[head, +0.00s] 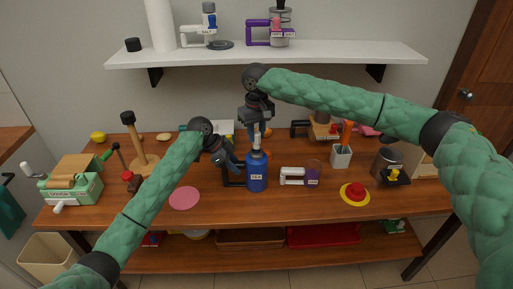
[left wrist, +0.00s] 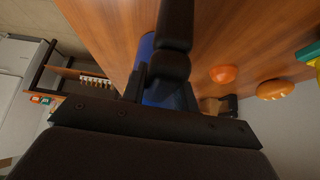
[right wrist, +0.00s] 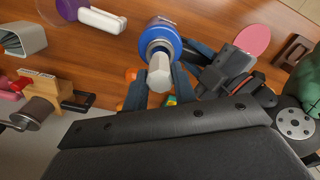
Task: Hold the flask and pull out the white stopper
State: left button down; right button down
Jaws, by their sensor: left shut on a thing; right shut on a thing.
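The blue flask (head: 257,178), labelled TEA, stands upright near the middle of the table. My left gripper (head: 246,174) is shut on its body from the left; in the left wrist view the blue body (left wrist: 147,48) shows partly behind the dark fingers. The white stopper (right wrist: 159,76) is at the flask's top (right wrist: 162,38) in the right wrist view. My right gripper (head: 257,138) comes from above and is shut on the stopper, one finger on each side. I cannot tell whether the stopper still sits in the neck.
A purple-and-white mug-like item (head: 300,177) stands close right of the flask. A red-and-yellow item (head: 355,194) lies farther right, and a pink disc (head: 184,198) lies left. A white holder (head: 341,156) stands behind. A white shelf (head: 340,54) hangs above the table.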

aim_at(256, 132)
pick_arm(q)
jog(key=shift+f, duration=0.1)
pick_arm(e)
jog(key=shift+r, duration=1.75)
pick_arm(q)
jog(key=c, duration=1)
grip_release()
jog(key=shift+v, duration=3.8)
jog(key=shift+a, duration=0.1)
jog(key=v, duration=1.2)
jog(key=shift+w, duration=0.1)
